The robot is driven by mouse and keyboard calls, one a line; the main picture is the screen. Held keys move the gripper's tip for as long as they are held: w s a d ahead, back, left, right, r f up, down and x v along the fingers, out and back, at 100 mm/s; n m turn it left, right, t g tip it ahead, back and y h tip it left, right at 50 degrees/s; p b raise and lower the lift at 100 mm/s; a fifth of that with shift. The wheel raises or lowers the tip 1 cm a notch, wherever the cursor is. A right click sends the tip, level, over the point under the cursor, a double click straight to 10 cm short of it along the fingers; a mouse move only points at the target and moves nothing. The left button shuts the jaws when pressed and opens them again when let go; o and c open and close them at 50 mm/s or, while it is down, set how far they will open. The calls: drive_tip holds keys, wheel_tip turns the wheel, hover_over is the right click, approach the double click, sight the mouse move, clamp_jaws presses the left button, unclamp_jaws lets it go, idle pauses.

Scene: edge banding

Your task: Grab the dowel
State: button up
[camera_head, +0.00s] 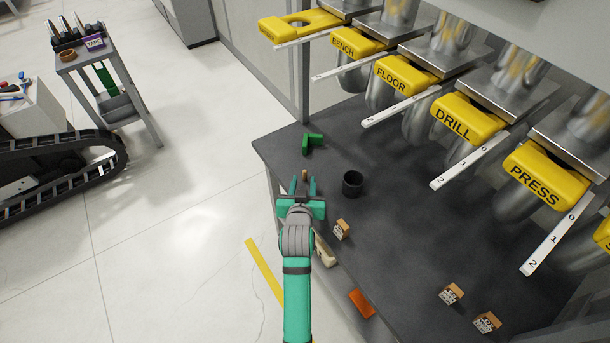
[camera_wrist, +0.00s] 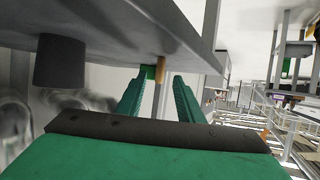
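The dowel (camera_head: 305,175) is a short brown peg standing upright near the left edge of the dark bench. It also shows in the wrist view (camera_wrist: 160,92), where the bench appears upside down at the top. My gripper (camera_head: 303,184) is open, with one green finger on each side of the dowel. In the wrist view a gap shows between the dowel and each finger of my gripper (camera_wrist: 161,82), and neither finger appears to touch it. How deep the dowel sits between the fingers is hard to tell.
A dark cup (camera_head: 352,184) stands to the right of my gripper. A green angled block (camera_head: 312,142) lies beyond the dowel. Small wooden blocks (camera_head: 341,229), a beige piece (camera_head: 324,252) and an orange piece (camera_head: 361,302) lie nearer. Yellow labelled chutes (camera_head: 468,118) overhang the bench's right side.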

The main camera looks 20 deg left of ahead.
sight(305, 172)
drive_tip(key=x, duration=0.3)
drive_tip(key=shift+w+a, duration=0.1)
drive_tip(key=shift+w, duration=0.2)
clamp_jaws()
drive_tip(key=shift+r, duration=0.7)
drive_tip(key=s+r, duration=1.1)
drive_tip(key=s, duration=0.3)
drive_tip(key=shift+d+r, duration=0.25)
drive_tip(key=shift+d, duration=0.1)
